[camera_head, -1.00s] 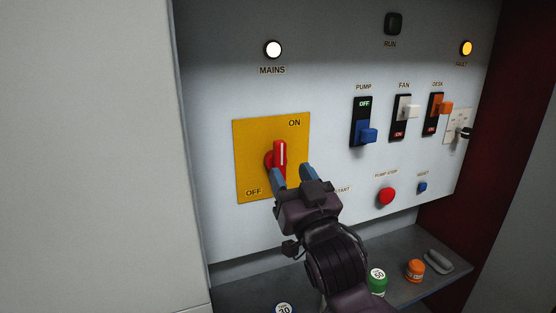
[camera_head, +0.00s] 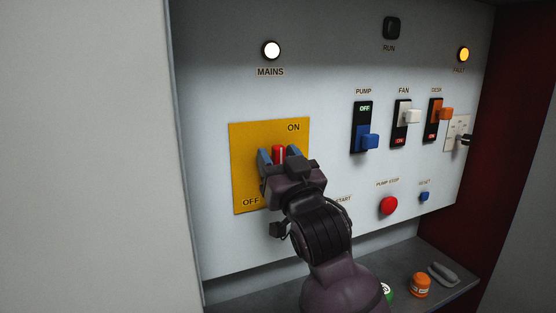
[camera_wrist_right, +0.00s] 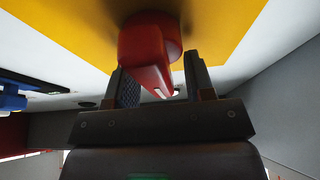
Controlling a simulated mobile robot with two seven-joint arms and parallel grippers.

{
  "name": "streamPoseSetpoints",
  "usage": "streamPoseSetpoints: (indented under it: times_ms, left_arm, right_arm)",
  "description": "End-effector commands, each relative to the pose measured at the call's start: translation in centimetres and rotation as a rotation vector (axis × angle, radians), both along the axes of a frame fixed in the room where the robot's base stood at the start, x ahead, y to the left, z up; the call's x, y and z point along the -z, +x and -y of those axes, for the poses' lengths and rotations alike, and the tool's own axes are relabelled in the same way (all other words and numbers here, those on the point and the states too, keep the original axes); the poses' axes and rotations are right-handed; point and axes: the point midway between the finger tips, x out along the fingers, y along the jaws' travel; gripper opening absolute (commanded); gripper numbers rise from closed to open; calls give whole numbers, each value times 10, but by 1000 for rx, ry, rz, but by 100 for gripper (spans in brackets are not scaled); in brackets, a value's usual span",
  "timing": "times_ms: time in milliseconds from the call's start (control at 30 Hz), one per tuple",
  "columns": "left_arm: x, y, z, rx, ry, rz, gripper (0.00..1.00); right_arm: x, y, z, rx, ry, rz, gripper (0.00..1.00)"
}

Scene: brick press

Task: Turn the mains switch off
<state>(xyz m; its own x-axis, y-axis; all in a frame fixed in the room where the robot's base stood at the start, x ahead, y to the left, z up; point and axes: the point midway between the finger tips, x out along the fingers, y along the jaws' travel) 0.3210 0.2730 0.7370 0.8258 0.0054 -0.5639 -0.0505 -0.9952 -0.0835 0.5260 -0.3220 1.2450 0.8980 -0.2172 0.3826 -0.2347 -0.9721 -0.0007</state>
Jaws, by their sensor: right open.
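The mains switch is a red rotary handle (camera_head: 279,153) on a yellow plate (camera_head: 243,136) marked ON at upper right and OFF at lower left. The handle points about straight up, and its lower part is hidden by my gripper. My right gripper (camera_head: 279,156) is open, with one blue-padded finger on each side of the handle. In the right wrist view the red handle (camera_wrist_right: 150,55) reaches down between the two fingers, and I see no clear grip on it. The white MAINS lamp (camera_head: 271,50) above is lit. My left gripper is not in view.
To the right are the pump switch (camera_head: 364,130) showing OFF, the fan switch (camera_head: 406,122) and the desk switch (camera_head: 438,118). Below them are a red pump stop button (camera_head: 389,205) and a blue button (camera_head: 424,196). A shelf (camera_head: 405,262) with an orange item (camera_head: 420,284) juts out below.

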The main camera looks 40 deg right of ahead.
Motion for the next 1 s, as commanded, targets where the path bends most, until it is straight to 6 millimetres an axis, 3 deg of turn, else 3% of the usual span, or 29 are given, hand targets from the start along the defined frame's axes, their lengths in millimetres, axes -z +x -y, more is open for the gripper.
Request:
streamPoseSetpoints:
  times_ms: [167, 433, 733, 1000]
  left_arm:
    - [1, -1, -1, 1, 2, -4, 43]
    - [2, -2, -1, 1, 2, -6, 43]
    - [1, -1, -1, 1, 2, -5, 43]
    - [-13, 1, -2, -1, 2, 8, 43]
  right_arm:
    - [0, 0, 0, 0, 0, 0, 49]
    - [0, 0, 0, 0, 0, -1, 12]
    - [2, 0, 0, 0, -7, -8, 12]
    - [-1, 1, -2, -1, -104, -33, 12]
